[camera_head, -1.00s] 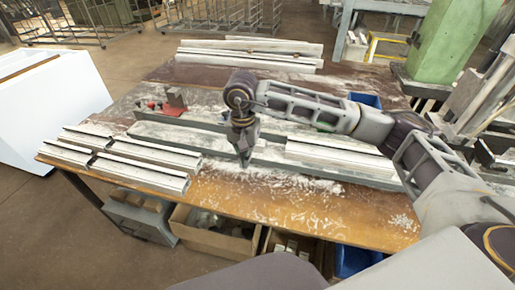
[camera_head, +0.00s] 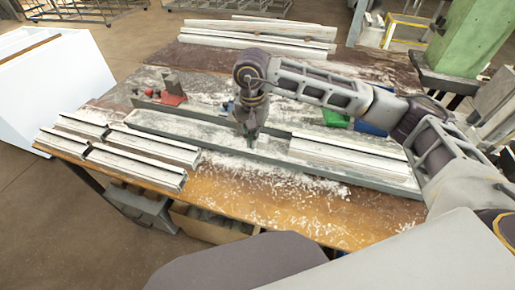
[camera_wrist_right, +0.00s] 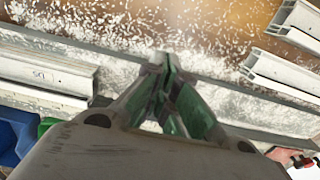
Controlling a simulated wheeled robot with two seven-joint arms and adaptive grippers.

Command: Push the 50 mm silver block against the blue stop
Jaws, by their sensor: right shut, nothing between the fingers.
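The silver block (camera_head: 350,158) is a long pale profile lying in the grey channel, right of my right gripper. In the right wrist view it shows at the left (camera_wrist_right: 45,75), with a small marking that looks like 50. My right gripper (camera_head: 251,143) points down at the channel, left of the block's near end, with a gap between them. In the wrist view its fingers (camera_wrist_right: 166,75) are together and empty. A small blue patch (camera_head: 228,106) shows beside the gripper; I cannot tell whether it is the blue stop. My left gripper is not in view.
Several silver profiles (camera_head: 135,155) lie at the bench's left edge. A red clamp part (camera_head: 172,98) stands behind the channel. Long bars (camera_head: 255,38) lie at the back. A green bin (camera_head: 335,118) and a blue bin (camera_head: 370,128) stand behind the block. White chips cover the bench.

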